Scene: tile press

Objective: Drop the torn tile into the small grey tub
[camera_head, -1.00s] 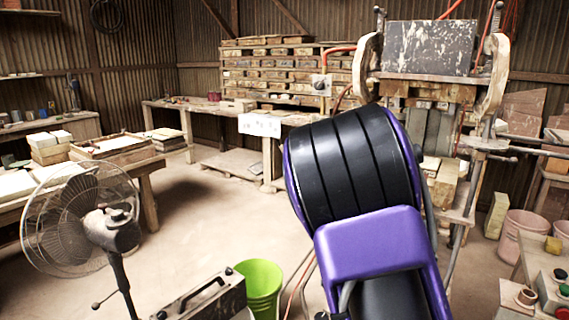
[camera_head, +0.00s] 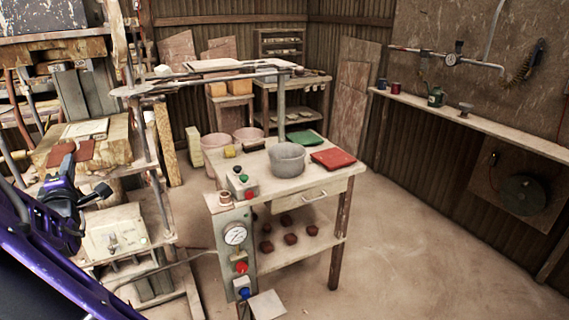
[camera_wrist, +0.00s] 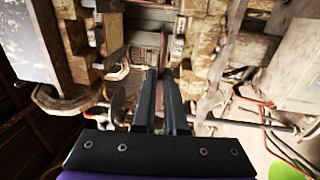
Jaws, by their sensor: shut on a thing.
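The torn tile (camera_head: 86,150) is reddish brown. It shows on both sides of my gripper's dark fingers in the head view, at the left in front of the press. In the wrist view, the tile (camera_wrist: 164,48) is a thin reddish edge between the fingertips. My gripper (camera_head: 73,165) is shut on it; the fingers (camera_wrist: 162,75) also show in the wrist view. The small grey tub (camera_head: 287,160) stands upright on the wooden table, well to the right of my gripper. The tub's floor is not clearly visible.
The wooden table (camera_head: 330,182) also bears a red tray (camera_head: 333,158), a green tray (camera_head: 305,139) and a button box (camera_head: 240,184). A metal post (camera_head: 281,105) rises behind the tub. Pink buckets (camera_head: 215,150) stand behind the table. Open floor (camera_head: 420,240) lies to the right.

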